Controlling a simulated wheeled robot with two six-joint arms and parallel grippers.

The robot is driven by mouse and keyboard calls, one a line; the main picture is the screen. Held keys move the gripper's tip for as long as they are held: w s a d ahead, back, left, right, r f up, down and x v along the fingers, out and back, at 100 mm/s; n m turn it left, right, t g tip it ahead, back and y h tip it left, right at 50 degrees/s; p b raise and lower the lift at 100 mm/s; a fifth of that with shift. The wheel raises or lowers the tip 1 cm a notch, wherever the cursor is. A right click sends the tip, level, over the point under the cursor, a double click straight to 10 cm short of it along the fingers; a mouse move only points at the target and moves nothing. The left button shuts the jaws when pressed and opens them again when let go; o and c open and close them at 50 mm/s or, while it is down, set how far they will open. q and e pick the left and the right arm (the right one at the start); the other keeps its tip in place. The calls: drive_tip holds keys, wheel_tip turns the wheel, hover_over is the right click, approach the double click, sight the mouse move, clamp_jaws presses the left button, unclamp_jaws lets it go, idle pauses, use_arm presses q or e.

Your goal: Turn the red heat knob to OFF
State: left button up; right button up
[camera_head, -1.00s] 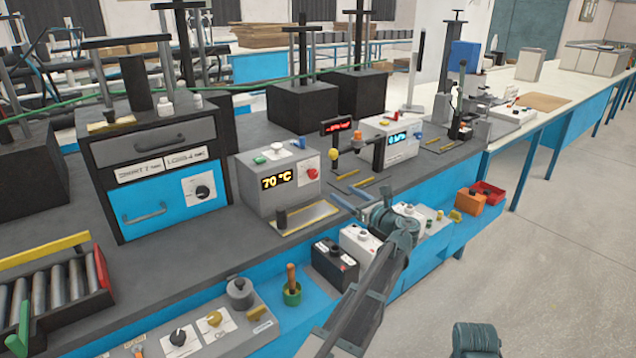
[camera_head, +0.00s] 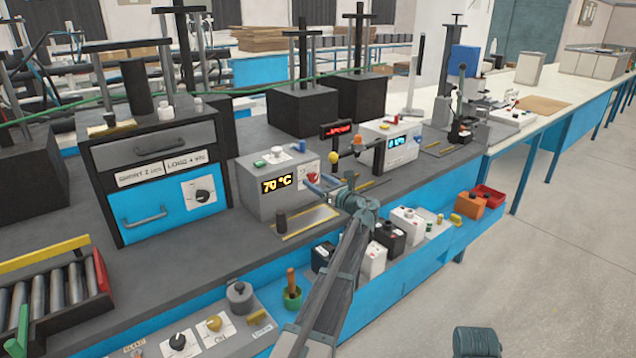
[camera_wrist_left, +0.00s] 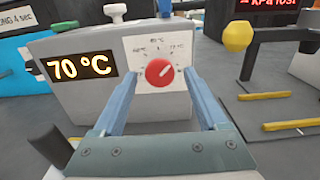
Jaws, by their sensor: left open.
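The red heat knob (camera_head: 313,180) is on the front of a grey heater box (camera_head: 262,204) whose display reads 70 °C. In the left wrist view the round red knob (camera_wrist_left: 160,72) sits on a white dial plate (camera_wrist_left: 143,47), its pale mark pointing up and to the right. The small dial labels are too blurred to read. My left gripper (camera_head: 322,186) is in front of the dial. In the left wrist view its two blue fingers (camera_wrist_left: 160,80) are open, one on each side of the knob, with gaps between them and it.
A yellow-edged plate with a dark post (camera_head: 281,222) lies before the heater box. A yellow knob (camera_wrist_left: 238,36) on a post stands to the right. Black and white batteries (camera_head: 390,236) stand on the blue ledge below my left arm. A drawer unit (camera_head: 160,165) is left.

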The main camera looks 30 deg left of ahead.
use_arm(q)
clamp_jaws()
idle(0.5)
